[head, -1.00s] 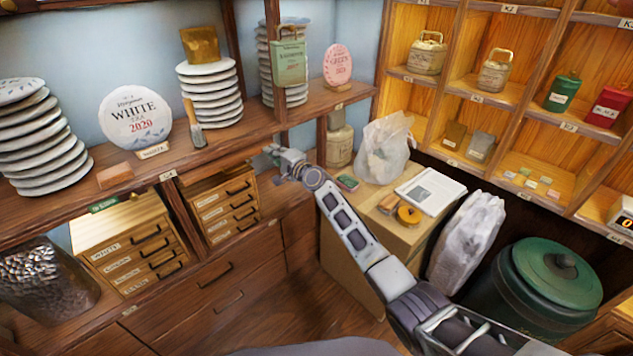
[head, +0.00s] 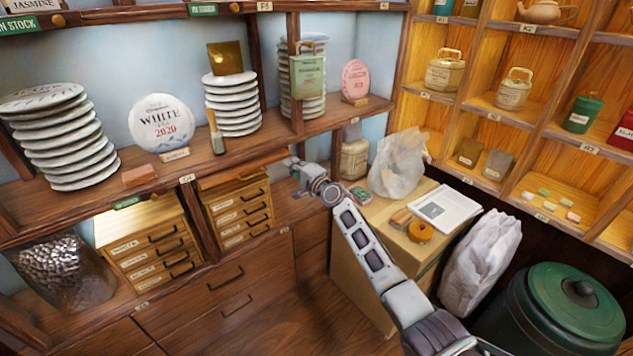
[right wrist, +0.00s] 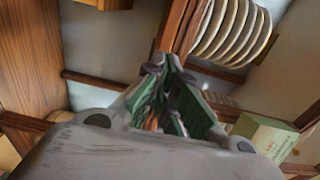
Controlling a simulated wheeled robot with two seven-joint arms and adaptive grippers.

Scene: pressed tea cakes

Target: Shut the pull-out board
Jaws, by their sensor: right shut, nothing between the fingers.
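I cannot pick out the pull-out board for certain. The dark wooden lower cabinet (head: 185,307) in the head view has drawer fronts with dark handles, and a wooden counter (head: 284,205) above them is partly behind my arm. My right gripper (head: 290,164) is at the shelf edge in the head view, left of the jar and above the counter; whether it touches wood is unclear. It is shut and empty. In the right wrist view its green-padded fingers (right wrist: 165,95) point toward a wooden post and shelf. My left gripper is not in view.
On the shelf stand plate stacks (head: 233,105), a white tea cake (head: 160,125) and a green tin (head: 308,77). Small drawer boxes (head: 150,240) sit below. A carton (head: 365,285), white bag (head: 480,260) and green bin (head: 560,310) stand at right. Some floor is clear.

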